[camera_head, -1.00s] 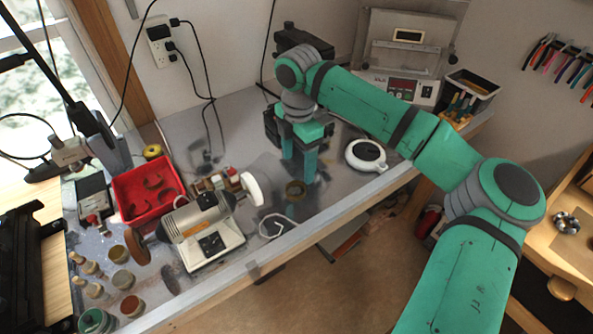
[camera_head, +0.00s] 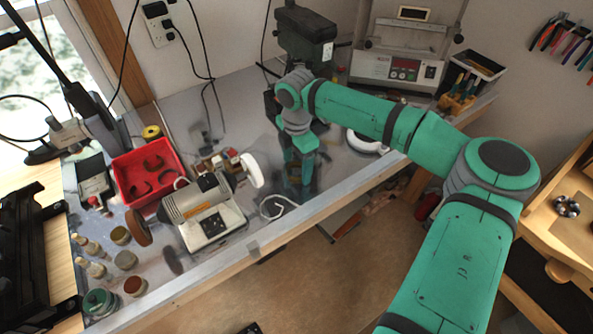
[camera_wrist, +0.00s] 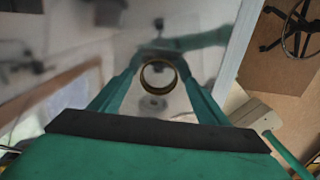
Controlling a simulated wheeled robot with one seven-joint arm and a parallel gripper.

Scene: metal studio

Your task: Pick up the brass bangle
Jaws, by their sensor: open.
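The brass bangle (camera_wrist: 145,79) shows in the wrist view as a dark gold ring on the grey bench top. It lies between the two green fingers of my gripper (camera_wrist: 160,60). The fingers are apart, one on each side of the ring, and I see no clear contact. In the head view my gripper (camera_head: 299,184) points down at the bench near its front edge. The bangle is hidden there, behind or between the fingers.
A drill press (camera_head: 305,35) stands behind. A round white device (camera_head: 366,143) is to the right. A red bin (camera_head: 150,172) sits farther left.

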